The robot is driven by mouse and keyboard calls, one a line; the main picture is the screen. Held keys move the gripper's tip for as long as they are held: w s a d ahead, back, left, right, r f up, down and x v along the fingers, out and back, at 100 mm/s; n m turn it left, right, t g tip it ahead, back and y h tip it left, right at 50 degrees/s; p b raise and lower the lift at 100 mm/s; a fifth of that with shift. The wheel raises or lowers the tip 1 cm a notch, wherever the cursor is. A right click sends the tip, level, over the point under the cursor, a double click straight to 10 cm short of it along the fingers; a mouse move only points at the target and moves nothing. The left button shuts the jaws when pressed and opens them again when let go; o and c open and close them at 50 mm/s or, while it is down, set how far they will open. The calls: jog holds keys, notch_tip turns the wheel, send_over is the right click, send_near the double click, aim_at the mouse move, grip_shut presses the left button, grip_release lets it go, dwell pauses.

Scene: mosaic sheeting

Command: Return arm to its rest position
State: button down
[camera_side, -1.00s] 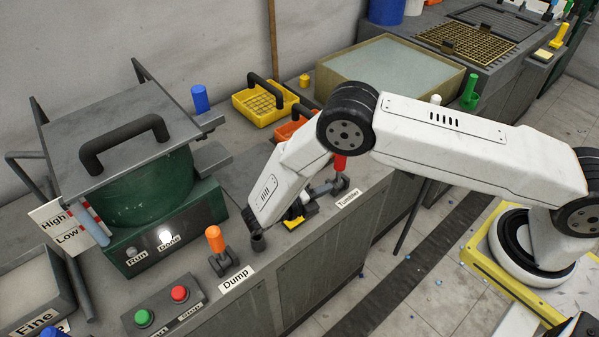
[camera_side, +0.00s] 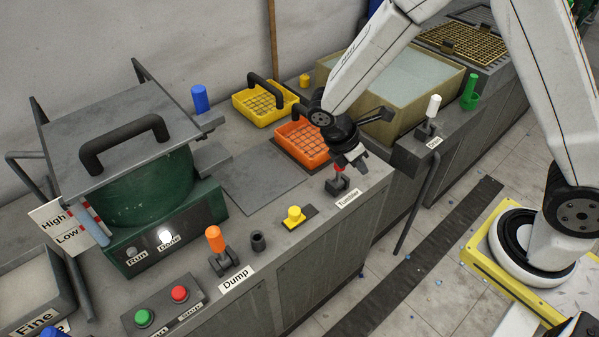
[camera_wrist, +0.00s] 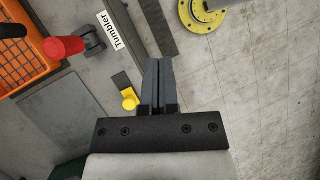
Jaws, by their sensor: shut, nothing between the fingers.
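My gripper (camera_side: 360,163) hangs in the air above the bench front by the Tumbler label (camera_side: 348,200). In the wrist view my gripper's two grey fingers (camera_wrist: 158,62) lie together with nothing between them. My arm is raised and bent, reaching from its base at the right. The red-topped Tumbler lever (camera_side: 337,183) is just below my gripper in the side view; its red knob also shows in the wrist view (camera_wrist: 64,47), left of the fingers. I cannot tell the exact gap between gripper and lever.
An orange basket (camera_side: 300,143) stands close behind my gripper, a yellow basket (camera_side: 265,103) farther back. A yellow knob (camera_side: 294,215), an orange Dump lever (camera_side: 216,240) and a green drum (camera_side: 150,190) are left. A white-topped lever (camera_side: 433,106) stands right. The floor in front is mostly clear.

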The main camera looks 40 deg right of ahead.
jog(key=s+d+r+m+t+y, duration=0.2)
jog(key=s+r+m+t+y, duration=0.2)
jog(key=m, duration=1.1)
notch_tip(320, 180, up, 3)
jog(key=shift+s+d+r+t+y, duration=0.2)
jog(key=shift+s+t+y, duration=0.2)
jog(key=shift+s+t, duration=0.5)
